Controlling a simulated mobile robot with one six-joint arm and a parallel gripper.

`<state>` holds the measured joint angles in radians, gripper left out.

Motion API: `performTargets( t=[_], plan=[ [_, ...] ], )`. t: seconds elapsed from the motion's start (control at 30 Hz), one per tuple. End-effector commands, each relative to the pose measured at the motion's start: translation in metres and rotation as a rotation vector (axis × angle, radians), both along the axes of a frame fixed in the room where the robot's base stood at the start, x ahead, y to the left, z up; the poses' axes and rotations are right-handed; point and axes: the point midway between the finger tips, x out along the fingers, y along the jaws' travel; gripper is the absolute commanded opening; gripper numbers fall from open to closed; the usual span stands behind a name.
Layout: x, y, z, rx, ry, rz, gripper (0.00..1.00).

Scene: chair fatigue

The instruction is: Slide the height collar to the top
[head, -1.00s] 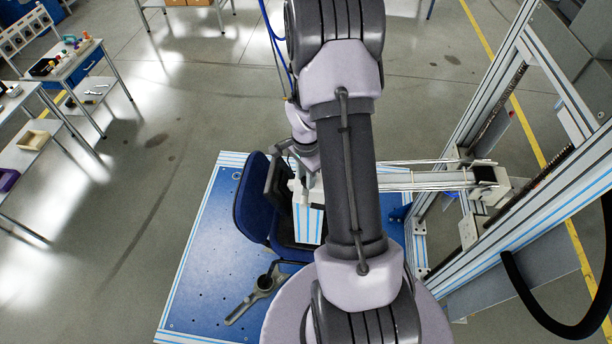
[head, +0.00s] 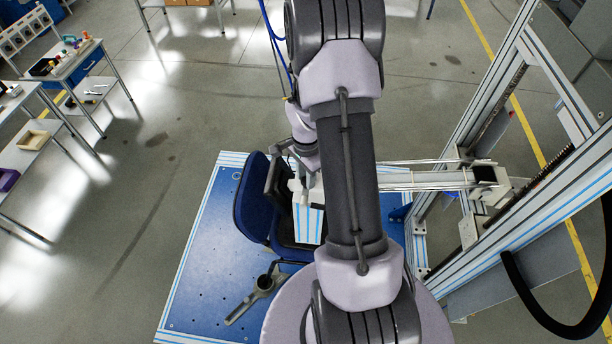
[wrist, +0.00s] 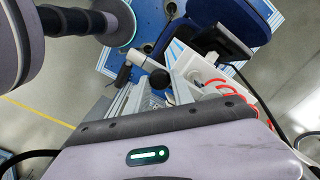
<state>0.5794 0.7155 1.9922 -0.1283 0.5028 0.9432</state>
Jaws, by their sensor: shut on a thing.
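My gripper (head: 309,184) is at the upper end of this post, partly hidden by my arm. In the wrist view, a round black knob on what looks like the height collar (wrist: 160,78) sits by the aluminium profiles, just beyond my gripper's body. My gripper is shut on the collar; the contact itself is mostly hidden. I cannot tell exactly how high the collar is on the post.
The chair stands on a blue base plate (head: 205,270) with a striped rim. A tall aluminium frame (head: 520,170) with a horizontal beam (head: 430,179) stands at right. Workbenches stand at far left, with open floor between.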

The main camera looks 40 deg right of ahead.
Motion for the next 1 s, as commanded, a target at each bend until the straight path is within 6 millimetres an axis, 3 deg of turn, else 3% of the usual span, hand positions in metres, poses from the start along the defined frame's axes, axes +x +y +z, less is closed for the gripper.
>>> performTargets(
  t=[0.43, 0.73, 1.0],
  plan=[
    [0.001, 0.000, 0.002, -0.001, -0.002, 0.000, 0.00],
    [0.001, -0.001, 0.050, -0.002, -0.004, 0.001, 0.00],
    [0.001, -0.001, 0.057, -0.002, -0.004, 0.001, 0.00]
  ],
)
